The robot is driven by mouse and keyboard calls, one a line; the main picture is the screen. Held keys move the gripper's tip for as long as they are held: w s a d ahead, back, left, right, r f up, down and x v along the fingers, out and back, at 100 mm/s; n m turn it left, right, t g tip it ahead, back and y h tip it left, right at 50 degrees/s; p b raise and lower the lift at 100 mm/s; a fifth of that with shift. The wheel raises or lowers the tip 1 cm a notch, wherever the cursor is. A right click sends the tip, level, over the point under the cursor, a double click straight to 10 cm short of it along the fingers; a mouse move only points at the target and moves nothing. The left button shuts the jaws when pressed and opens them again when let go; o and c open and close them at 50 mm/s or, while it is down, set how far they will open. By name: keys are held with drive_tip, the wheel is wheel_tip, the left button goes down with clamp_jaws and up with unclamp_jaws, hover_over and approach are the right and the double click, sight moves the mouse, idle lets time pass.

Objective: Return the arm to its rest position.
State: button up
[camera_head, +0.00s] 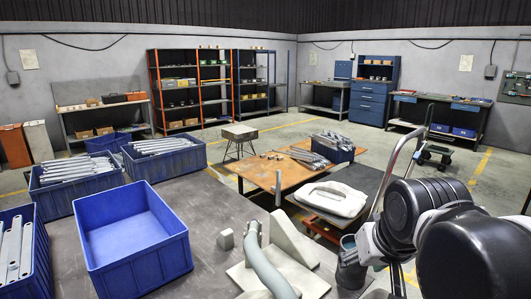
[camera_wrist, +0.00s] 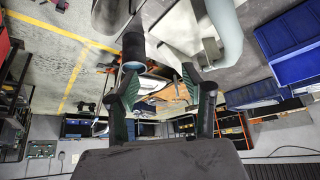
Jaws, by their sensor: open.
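My gripper (camera_wrist: 161,72) shows in the wrist view with its two dark fingers spread apart. Nothing is held between them; only the distant room shows through the gap. The wrist view is upside down, with the floor at the top and the shelving at the bottom. In the head view my arm (camera_head: 436,213), black and grey, is folded at the lower right. I cannot make out the gripper's fingers there.
An empty blue crate (camera_head: 183,250) stands on the grey surface at the front left. Blue crates of metal brackets (camera_head: 165,146) stand behind it. An orange-brown table (camera_head: 262,168) and a trolley with a white moulded part (camera_head: 331,198) are beyond my arm. Open floor lies further back.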

drive_tip(key=s+d+f+t, duration=0.1)
drive_tip(key=s+f, duration=0.3)
drive_tip(key=s, duration=0.2)
drive_tip(key=shift+s+d+f, duration=0.25)
drive_tip(key=shift+f, duration=0.15)
idle(0.4)
